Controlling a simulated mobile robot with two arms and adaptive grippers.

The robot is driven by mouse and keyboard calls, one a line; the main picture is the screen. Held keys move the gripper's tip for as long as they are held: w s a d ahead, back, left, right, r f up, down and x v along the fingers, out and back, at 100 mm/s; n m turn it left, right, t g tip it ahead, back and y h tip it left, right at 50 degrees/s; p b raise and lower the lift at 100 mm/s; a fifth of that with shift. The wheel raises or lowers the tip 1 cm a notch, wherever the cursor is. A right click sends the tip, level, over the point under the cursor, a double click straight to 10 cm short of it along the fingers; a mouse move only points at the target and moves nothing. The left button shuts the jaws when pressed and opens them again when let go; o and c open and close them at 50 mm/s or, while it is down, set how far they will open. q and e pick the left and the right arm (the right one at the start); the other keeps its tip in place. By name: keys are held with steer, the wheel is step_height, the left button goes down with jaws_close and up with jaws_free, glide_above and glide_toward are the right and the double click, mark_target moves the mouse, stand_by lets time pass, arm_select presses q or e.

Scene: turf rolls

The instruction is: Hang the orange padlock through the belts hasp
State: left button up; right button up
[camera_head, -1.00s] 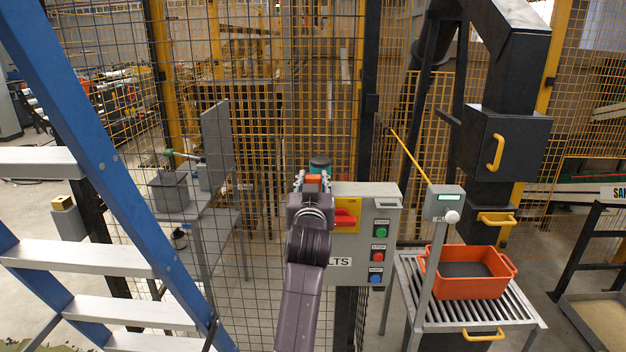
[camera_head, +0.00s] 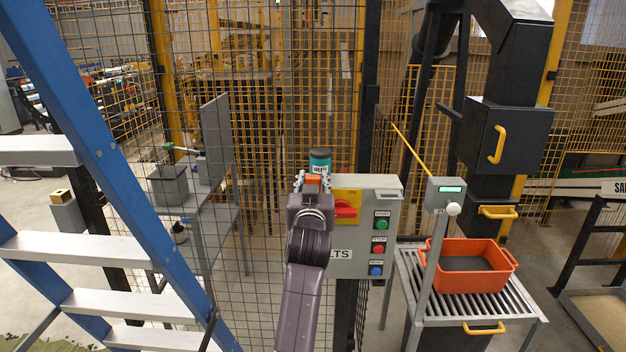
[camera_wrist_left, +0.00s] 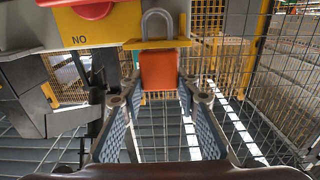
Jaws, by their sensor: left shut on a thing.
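The orange padlock (camera_wrist_left: 158,70) is held upright between the fingers of my left gripper (camera_wrist_left: 160,90), with its grey shackle (camera_wrist_left: 157,14) upward. In the head view only a bit of the padlock (camera_head: 313,180) shows above my left gripper (camera_head: 313,187), at the upper left of the grey belts control box (camera_head: 368,240). In the wrist view a yellow tab (camera_wrist_left: 131,45), seemingly the hasp, crosses at the shackle's foot, just above the padlock body. I cannot tell whether the shackle passes through it. My right gripper is not in view.
The box carries a red switch (camera_head: 345,209) and several push buttons. A teal canister (camera_head: 320,160) shows beyond my gripper. A mesh fence (camera_head: 262,250) stands behind, a blue ladder (camera_head: 110,150) at left, and an orange crate (camera_head: 462,280) on a roller stand at right.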

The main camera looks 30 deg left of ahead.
arm_select(q)
steer(key=shift+f, duration=0.15)
steer(key=o, duration=1.3)
step_height(320, 180, up, 10)
steer(key=shift+d+f, duration=0.1)
